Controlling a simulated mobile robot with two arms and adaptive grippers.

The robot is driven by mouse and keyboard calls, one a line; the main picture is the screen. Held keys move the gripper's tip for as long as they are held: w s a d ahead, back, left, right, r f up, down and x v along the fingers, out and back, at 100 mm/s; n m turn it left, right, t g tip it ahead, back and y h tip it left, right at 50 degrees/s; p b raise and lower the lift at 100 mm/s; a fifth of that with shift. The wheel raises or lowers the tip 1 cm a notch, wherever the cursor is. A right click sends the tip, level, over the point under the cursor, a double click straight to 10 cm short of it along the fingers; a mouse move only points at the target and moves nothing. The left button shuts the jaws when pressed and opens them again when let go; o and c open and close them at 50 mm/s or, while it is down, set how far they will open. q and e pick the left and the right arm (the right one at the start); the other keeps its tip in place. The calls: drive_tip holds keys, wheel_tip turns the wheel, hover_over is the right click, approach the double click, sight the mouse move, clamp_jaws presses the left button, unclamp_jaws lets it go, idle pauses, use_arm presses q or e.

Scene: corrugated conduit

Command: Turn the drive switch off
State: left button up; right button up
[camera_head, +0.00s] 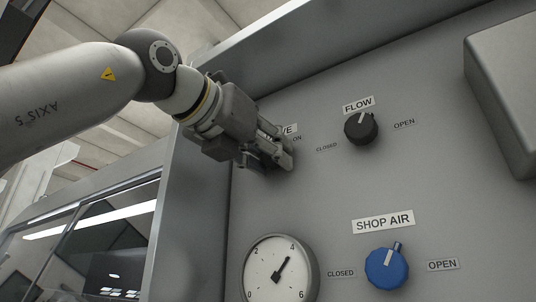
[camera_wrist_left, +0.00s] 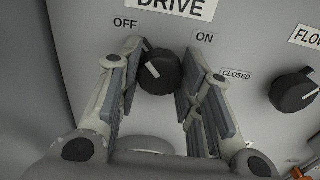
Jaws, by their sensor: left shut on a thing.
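The drive switch is a black round knob (camera_wrist_left: 160,72) with a white pointer mark, below the DRIVE label (camera_wrist_left: 170,7) in the left wrist view. Its mark tilts up and left, toward the OFF label (camera_wrist_left: 125,22) and away from the ON label (camera_wrist_left: 205,38). My left gripper (camera_head: 284,160) is at the panel and hides the knob in the head view. In the left wrist view its fingers (camera_wrist_left: 158,88) sit on both sides of the knob, shut on it.
The black FLOW knob (camera_head: 361,128) is right of my left gripper. The blue SHOP AIR knob (camera_head: 387,268) and a round gauge (camera_head: 280,270) are lower on the grey panel (camera_head: 450,190). A grey box (camera_head: 505,90) juts out at the right.

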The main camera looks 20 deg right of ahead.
use_arm(q)
drive_tip(key=shift+f+n, duration=0.1)
drive_tip(key=shift+n, duration=0.2)
idle(0.4)
drive_tip(key=o, duration=1)
drive_tip(key=shift+o, duration=0.3)
drive_tip(key=shift+a, duration=0.1)
drive_tip(key=v, duration=1.2)
